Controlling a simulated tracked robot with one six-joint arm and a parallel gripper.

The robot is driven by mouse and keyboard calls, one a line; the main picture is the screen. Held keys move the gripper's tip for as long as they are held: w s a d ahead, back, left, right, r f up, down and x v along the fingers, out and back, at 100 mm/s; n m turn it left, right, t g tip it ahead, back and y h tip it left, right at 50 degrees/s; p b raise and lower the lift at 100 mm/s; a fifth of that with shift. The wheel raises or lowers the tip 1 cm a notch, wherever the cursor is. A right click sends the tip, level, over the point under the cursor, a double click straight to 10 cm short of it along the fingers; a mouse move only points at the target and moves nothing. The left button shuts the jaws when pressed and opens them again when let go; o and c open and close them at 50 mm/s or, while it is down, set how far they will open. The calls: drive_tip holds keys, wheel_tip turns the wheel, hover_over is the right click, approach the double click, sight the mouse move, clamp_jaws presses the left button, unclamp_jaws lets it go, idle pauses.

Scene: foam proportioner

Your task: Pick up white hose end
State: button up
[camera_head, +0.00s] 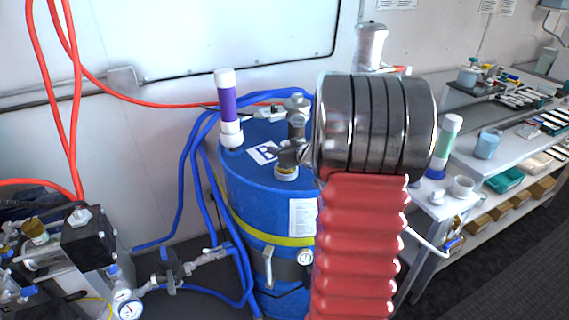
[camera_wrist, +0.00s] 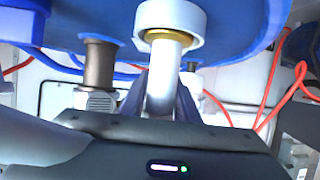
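In the wrist view a pale tube (camera_wrist: 162,78) stands out from a white collar (camera_wrist: 170,16) with a brass ring, by the blue drum. It may be the white hose end, though I cannot be sure. Dark fingers of my gripper (camera_wrist: 160,98) flank the tube closely; whether they touch it I cannot tell. In the head view my arm's red bellows and metal wrist hide my gripper and part of the blue drum (camera_head: 262,205). A white-ended purple tube (camera_head: 226,108) stands upright at the drum's left top.
A metal fitting (camera_head: 297,125) stands on the drum just left of my wrist. Blue hoses (camera_head: 183,190) loop down the drum's left side. Valves and gauges (camera_head: 128,303) are at lower left. A bench (camera_head: 432,205) at right holds a green-white tube (camera_head: 445,145).

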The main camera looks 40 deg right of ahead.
clamp_jaws()
drive_tip(key=shift+r, duration=0.1)
wheel_tip(320, 180, up, 10)
idle(0.7)
drive_tip(key=shift+a, duration=0.1)
idle(0.4)
